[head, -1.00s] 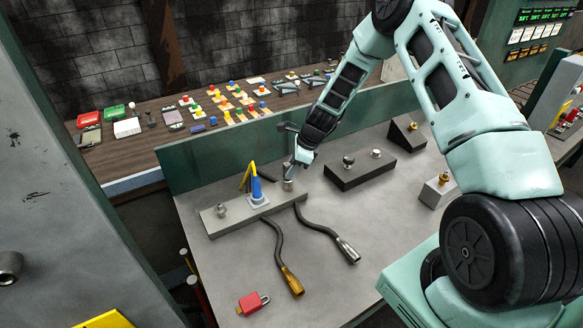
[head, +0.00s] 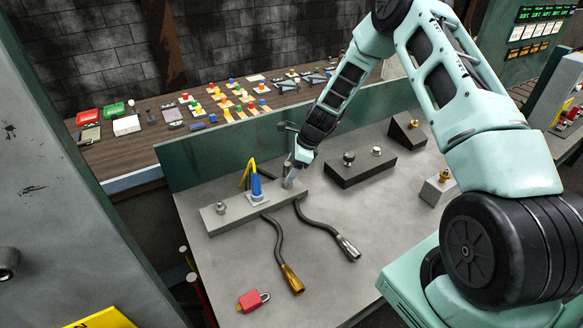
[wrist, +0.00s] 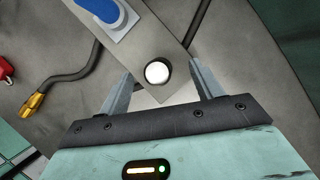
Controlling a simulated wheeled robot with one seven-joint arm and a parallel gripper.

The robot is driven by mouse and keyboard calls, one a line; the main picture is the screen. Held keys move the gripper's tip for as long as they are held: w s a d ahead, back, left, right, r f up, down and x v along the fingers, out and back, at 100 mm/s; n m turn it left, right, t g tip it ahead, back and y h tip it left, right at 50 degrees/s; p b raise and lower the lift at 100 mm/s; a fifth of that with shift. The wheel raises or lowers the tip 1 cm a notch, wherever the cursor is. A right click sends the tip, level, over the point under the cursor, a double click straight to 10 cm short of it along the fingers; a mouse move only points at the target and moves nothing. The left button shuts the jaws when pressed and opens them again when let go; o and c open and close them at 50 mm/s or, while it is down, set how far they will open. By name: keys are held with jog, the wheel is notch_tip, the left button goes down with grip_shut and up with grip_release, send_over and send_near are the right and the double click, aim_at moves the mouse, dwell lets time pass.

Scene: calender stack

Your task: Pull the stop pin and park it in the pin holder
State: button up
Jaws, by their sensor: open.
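A grey bar (head: 240,214) lies on the grey bench top. An upright metal post (head: 288,181), which looks like the stop pin, stands near its right end. In the wrist view its round pale top (wrist: 157,73) sits in a dark ring near the bar's end. My gripper (wrist: 160,87) is open, with one finger on each side of the bar's end and the pale top between them; I cannot tell whether they touch. In the head view my gripper (head: 295,178) is at the post. I cannot tell for sure which fixture is the pin holder.
A blue and yellow fitting (head: 257,188) and a small metal fitting (head: 221,208) stand on the bar. Two hoses with a brass end (head: 292,280) and a silver end (head: 348,249) lie in front. A red padlock (head: 252,300) and a dark block (head: 374,167) are nearby.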

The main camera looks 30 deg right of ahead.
dwell(0.4)
jog(key=shift+r+p, duration=2.55)
jog(key=shift+r, duration=1)
jog(key=s+a+r+n+g+b, duration=0.1)
jog(key=s+a+r+n+b, duration=0.3)
jog(key=s+a+n, duration=0.5)
jog(key=s+a+r+n+g+b, duration=0.1)
jog(key=s+a+r+n+b, duration=0.35)
jog(key=a, duration=0.75)
jog(key=s+a+r+n+h+b, duration=0.2)
jog(key=s+n+h+b, duration=0.1)
jog(key=s+n, duration=1.5)
jog(key=s, duration=0.6)
jog(key=shift+s+g+b, duration=0.15)
jog(key=shift+g+b, duration=0.15)
jog(key=shift+g, duration=0.1)
